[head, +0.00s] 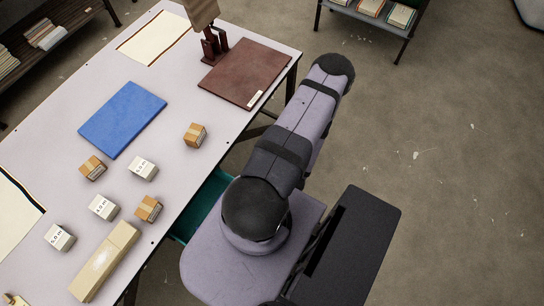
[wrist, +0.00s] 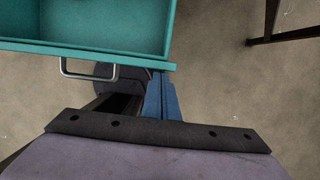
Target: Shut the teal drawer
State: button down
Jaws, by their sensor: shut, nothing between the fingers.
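The teal drawer (head: 198,207) sticks out from under the table's near edge in the head view, so it is open. My arm hides part of it there. In the wrist view the drawer (wrist: 100,46) fills the upper left, and the part of its inside that shows is empty. Its metal handle (wrist: 88,76) is on the front panel. My gripper (wrist: 161,76) has blue fingers, shut and empty. The fingertips are right of the handle, by the drawer's front edge near its right corner. I cannot tell whether they touch it. The head view does not show the fingers.
The table (head: 60,130) carries a blue mat (head: 122,119), a dark red board (head: 246,73), several small boxes and a long cardboard box (head: 104,262). A shelf (head: 375,18) stands at the back. The floor (head: 440,150) right of my arm is clear.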

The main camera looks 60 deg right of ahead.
jog(key=shift+w, duration=0.1)
jog(key=w, duration=1.7)
jog(key=shift+w+b, duration=0.35)
jog(key=shift+b, duration=0.05)
jog(key=shift+s, duration=0.1)
